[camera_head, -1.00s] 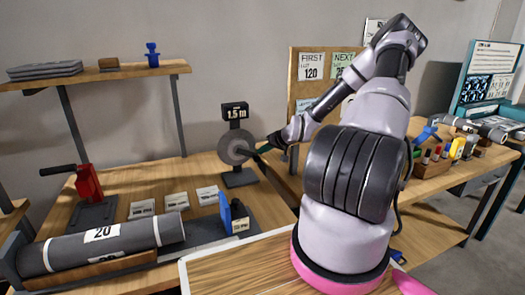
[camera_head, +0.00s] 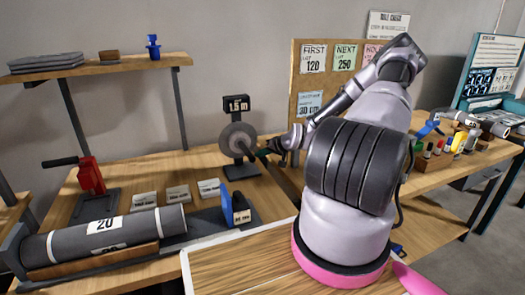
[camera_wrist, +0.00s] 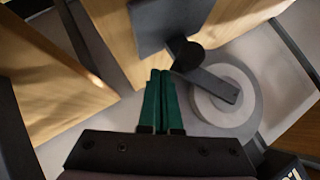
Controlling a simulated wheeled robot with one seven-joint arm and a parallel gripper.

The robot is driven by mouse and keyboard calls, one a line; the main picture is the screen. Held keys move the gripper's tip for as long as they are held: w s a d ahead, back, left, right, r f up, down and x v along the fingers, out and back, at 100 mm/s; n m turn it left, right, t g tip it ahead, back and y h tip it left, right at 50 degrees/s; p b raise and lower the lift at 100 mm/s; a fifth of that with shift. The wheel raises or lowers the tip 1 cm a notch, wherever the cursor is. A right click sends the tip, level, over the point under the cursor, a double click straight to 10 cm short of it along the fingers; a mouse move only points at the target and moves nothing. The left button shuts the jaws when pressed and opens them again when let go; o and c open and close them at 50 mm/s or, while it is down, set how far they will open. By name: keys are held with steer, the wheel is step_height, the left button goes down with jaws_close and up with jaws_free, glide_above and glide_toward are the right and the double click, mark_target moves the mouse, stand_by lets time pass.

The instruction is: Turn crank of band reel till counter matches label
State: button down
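The band reel (camera_head: 236,143) is a grey disc on a dark stand at the back of the bench. Its counter (camera_head: 237,104) sits on top and seems to read 1.5 m, slightly blurred. In the wrist view the reel disc (camera_wrist: 228,113) lies right of centre, with its dark crank (camera_wrist: 206,76) across it and a round dark knob at the crank's end. My gripper (camera_head: 263,154) is just right of the reel. Its green fingers (camera_wrist: 161,76) are together with nothing seen between them, their tips close beside the crank knob. I cannot tell whether they touch it.
A pegboard (camera_head: 325,80) with lot cards stands behind my arm. A large grey roll (camera_head: 65,243) lies in a cradle at front left. A red hand press (camera_head: 90,176), small label cards (camera_head: 178,194) and a blue-faced block (camera_head: 236,208) share the bench. A shelf (camera_head: 125,70) is above.

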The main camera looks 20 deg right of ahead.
steer(key=shift+a+f, duration=0.65)
steer(key=shift+f, duration=0.15)
